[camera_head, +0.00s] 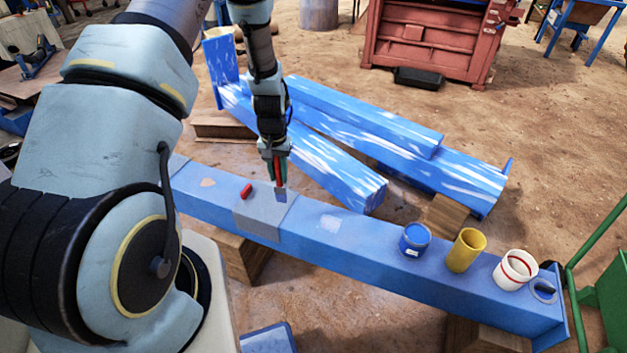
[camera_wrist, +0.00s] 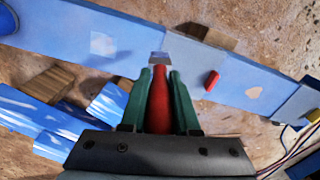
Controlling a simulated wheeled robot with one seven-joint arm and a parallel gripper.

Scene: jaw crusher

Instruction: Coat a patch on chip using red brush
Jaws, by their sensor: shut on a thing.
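My gripper (camera_head: 275,168) is shut on the red-handled brush (camera_head: 280,194), which points down over the grey sheet on the beam. In the wrist view, the brush's red handle (camera_wrist: 160,105) sits between the green fingers (camera_wrist: 160,78). Whether the brush tip touches the sheet I cannot tell. The blue beam (camera_head: 385,265) carries a peach-coloured irregular chip (camera_head: 208,182) left of the sheet and a pale squarish patch (camera_head: 330,223) right of it. Both show in the wrist view, as the chip (camera_wrist: 253,92) and the pale patch (camera_wrist: 103,43).
A blue can (camera_head: 412,246), yellow cup (camera_head: 464,252), white can (camera_head: 510,274) and dark ring (camera_head: 543,291) stand along the beam's right part. Scuffed blue beams (camera_head: 335,170) lie behind.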

